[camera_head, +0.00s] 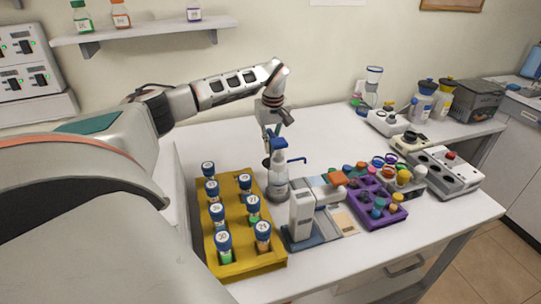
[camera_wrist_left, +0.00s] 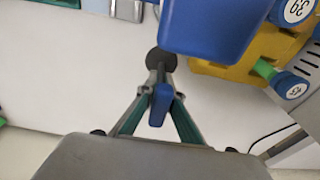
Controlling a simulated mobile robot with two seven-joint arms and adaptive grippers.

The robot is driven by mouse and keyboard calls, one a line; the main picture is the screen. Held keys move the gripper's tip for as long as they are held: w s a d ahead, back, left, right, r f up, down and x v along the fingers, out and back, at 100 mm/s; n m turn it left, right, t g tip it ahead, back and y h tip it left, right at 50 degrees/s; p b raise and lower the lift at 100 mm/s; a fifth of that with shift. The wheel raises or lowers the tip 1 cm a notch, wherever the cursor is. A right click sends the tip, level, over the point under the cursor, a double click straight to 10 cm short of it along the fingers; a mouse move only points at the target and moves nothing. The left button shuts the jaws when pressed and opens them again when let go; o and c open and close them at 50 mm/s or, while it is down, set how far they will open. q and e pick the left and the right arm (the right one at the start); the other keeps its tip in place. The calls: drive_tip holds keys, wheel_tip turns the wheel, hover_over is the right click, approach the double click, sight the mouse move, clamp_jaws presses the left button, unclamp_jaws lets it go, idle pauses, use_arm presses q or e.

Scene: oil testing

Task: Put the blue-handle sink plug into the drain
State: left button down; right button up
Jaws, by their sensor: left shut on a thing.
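My left gripper (camera_head: 270,126) is above the white table, just behind the blue-capped wash bottle. Its fingers are shut on the blue-handle sink plug. In the left wrist view the plug's blue handle (camera_wrist_left: 160,103) is between the fingertips, with its dark round end (camera_wrist_left: 160,59) beyond them. In the head view the plug is small and partly hidden by the bottle's cap. I cannot tell whether it touches the table. No drain shows clearly in either view. My right gripper is not in view.
The wash bottle (camera_head: 278,182) stands close in front of the left gripper. A yellow rack (camera_head: 237,268) of blue-capped vials, a white instrument (camera_head: 302,216) and a purple rack (camera_head: 380,219) stand nearer. A counter (camera_head: 517,95) is at far right. The table's back left is clear.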

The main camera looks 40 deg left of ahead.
sight(271, 155)
use_arm(q)
drive_tip(key=shift+f, duration=1.95)
drive_tip(key=shift+f, duration=0.15)
drive_tip(key=c, duration=2.2)
unclamp_jaws()
